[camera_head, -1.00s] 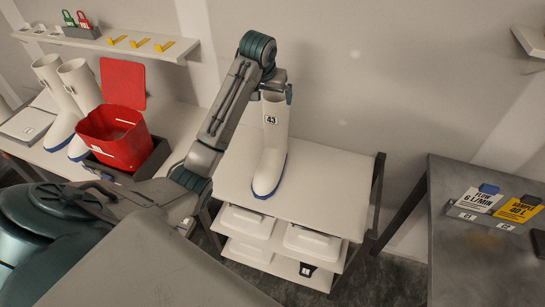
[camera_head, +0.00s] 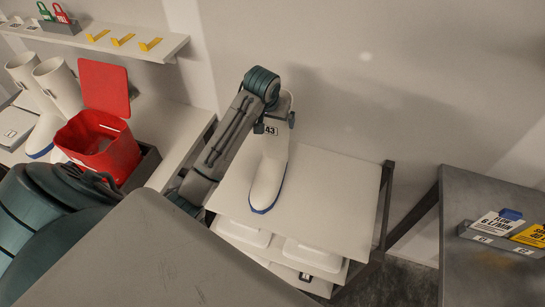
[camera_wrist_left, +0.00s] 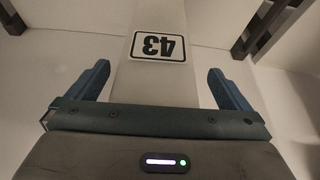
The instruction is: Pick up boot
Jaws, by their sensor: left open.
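A white boot (camera_head: 268,172) with a blue sole and a "43" label stands upright on the white top of a small shelf unit (camera_head: 335,190). My left gripper (camera_head: 276,120) is at the upper shaft of the boot, just above the label. In the left wrist view the gripper (camera_wrist_left: 158,85) is open, with one blue finger on each side of the boot shaft (camera_wrist_left: 158,75). A gap shows between each finger and the shaft. The boot's top opening is mostly hidden by my arm in the head view. My right gripper is not in view.
A red open bin (camera_head: 98,145) and another pair of white boots (camera_head: 52,85) stand on the bench at left. A wall shelf (camera_head: 100,40) with yellow hooks is above. A grey table (camera_head: 490,215) with flow cards is at right.

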